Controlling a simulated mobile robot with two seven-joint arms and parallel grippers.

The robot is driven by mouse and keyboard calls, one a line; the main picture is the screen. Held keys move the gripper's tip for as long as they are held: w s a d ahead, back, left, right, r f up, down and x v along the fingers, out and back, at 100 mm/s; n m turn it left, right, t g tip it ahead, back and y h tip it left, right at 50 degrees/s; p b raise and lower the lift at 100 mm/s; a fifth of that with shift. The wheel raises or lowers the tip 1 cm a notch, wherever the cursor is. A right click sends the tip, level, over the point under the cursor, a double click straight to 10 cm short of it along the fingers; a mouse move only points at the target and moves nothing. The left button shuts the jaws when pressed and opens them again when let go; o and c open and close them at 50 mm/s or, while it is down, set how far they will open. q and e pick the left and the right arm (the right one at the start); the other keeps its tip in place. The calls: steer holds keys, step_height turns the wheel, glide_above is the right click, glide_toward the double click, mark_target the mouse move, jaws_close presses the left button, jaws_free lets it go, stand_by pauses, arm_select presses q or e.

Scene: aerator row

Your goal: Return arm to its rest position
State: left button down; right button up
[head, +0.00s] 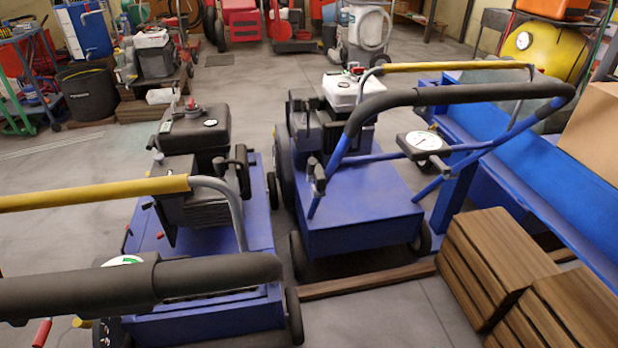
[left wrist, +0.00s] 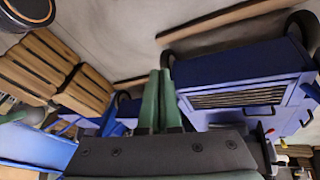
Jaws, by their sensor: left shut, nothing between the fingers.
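My left gripper (left wrist: 159,74) shows only in the left wrist view, at the centre. Its two green fingers are together with nothing between them. A blue aerator body (left wrist: 240,84) with a slatted dark vent is to the right of the fingers. The fingertips look apart from it. In the head view, two blue aerators stand side by side: the left aerator (head: 259,225) and the right aerator (head: 360,210). Both have black engines, and their handles have yellow bars and black grips. Neither of my grippers shows in the head view.
Brown wooden crates (head: 490,262) stand at the lower right and also show in the left wrist view (left wrist: 42,66). A wooden strip (head: 368,280) lies before the right aerator. A blue bench (head: 545,150) runs along the right. The grey floor (head: 245,85) is open behind the aerators.

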arm_select(q)
steer(key=s+a+r+y+p, duration=0.1)
steer(key=s+a+r+y, duration=0.1)
steer(key=s+a+y, duration=0.15)
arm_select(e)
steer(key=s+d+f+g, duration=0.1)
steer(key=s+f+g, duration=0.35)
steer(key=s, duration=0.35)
arm_select(q)
steer(key=w+d+r+t+h+p, duration=0.1)
steer(key=w+d+r+t+p, duration=0.1)
steer(key=r+p, duration=0.8)
steer(key=w+d+r+t+h+p, duration=0.1)
steer(key=d+r+t+p, duration=0.1)
steer(key=r+p, duration=0.9)
steer(key=t+p, duration=0.1)
steer(key=p, duration=0.9)
steer(key=shift+w+d+h+p, duration=0.25)
steer(key=shift+w+h+p, duration=0.1)
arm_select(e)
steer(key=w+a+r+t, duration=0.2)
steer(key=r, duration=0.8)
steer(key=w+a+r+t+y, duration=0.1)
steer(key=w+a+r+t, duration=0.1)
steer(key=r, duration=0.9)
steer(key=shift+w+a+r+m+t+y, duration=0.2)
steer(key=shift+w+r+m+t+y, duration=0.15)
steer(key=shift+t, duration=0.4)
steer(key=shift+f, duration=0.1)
